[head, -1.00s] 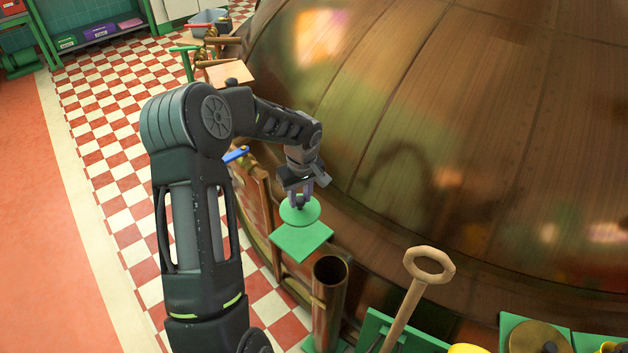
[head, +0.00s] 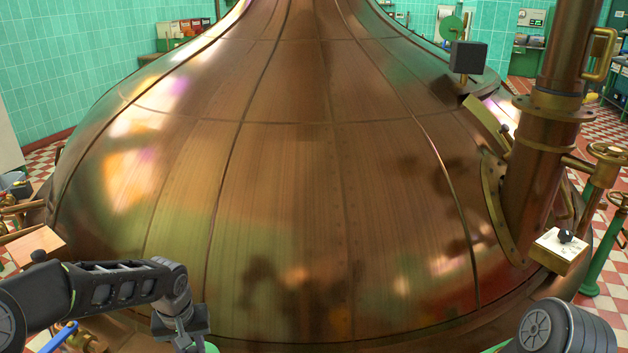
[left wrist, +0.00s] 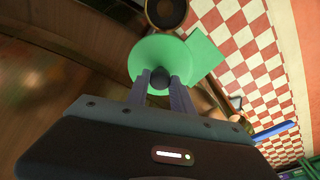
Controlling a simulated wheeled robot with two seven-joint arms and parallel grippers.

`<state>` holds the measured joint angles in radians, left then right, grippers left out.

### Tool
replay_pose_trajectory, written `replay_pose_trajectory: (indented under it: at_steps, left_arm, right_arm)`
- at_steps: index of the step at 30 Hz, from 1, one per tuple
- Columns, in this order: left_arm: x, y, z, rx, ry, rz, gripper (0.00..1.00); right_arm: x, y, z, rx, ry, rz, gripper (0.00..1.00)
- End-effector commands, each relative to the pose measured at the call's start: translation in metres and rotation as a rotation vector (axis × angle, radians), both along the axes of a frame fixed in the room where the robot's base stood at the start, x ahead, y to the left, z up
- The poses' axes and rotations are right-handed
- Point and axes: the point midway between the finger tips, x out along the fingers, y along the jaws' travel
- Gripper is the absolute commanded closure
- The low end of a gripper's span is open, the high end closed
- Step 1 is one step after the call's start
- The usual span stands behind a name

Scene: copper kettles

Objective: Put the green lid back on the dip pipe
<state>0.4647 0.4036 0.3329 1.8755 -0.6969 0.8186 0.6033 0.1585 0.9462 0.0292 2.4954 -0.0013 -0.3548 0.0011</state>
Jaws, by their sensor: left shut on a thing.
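The green lid (left wrist: 150,55) is a round disc with a dark knob (left wrist: 160,76). My left gripper (left wrist: 160,82) is shut on that knob in the left wrist view. In the head view only a sliver of the lid (head: 211,348) shows at the bottom edge, beside my left gripper (head: 188,346). The dip pipe (left wrist: 166,12) shows its dark round mouth at the top of the left wrist view. The lid is apart from the mouth in that picture. My right gripper is out of view; only part of my right arm shows at the lower right.
A green square plate (left wrist: 207,55) lies partly behind the lid in the left wrist view. The big copper kettle (head: 300,180) fills the head view. A thick copper pipe (head: 540,170) and a small box with a knob (head: 560,250) stand at the right.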

Motion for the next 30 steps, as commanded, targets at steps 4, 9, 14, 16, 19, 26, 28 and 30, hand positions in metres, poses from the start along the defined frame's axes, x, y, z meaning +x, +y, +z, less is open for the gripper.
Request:
replay_pose_trajectory:
  at_steps: [4,9,14,16,19,26,28,30]
  left_arm:
    - [0.009,-0.059,0.033,0.0,-0.005,-0.204,1.0]
    - [0.014,-0.099,0.056,0.0,-0.002,-0.296,1.0]
    - [0.016,-0.112,0.064,0.0,-0.001,-0.323,1.0]
    - [0.016,-0.113,0.065,0.0,0.0,-0.325,1.0]
    - [0.016,-0.113,0.065,0.0,-0.001,-0.323,1.0]
    - [0.016,-0.113,0.065,0.0,-0.002,-0.322,1.0]
    - [0.016,-0.113,0.065,0.0,-0.002,-0.322,1.0]
    - [0.016,-0.113,0.065,-0.001,-0.002,-0.321,1.0]
  right_arm:
    - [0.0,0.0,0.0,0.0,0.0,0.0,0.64]
    - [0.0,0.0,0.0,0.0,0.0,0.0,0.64]
    - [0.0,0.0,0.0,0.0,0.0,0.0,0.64]
    - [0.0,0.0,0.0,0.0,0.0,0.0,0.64]
    - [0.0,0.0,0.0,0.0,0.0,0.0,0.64]
    - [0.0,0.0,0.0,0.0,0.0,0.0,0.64]
    - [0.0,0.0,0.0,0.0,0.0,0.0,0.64]
    - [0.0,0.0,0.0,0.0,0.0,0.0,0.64]
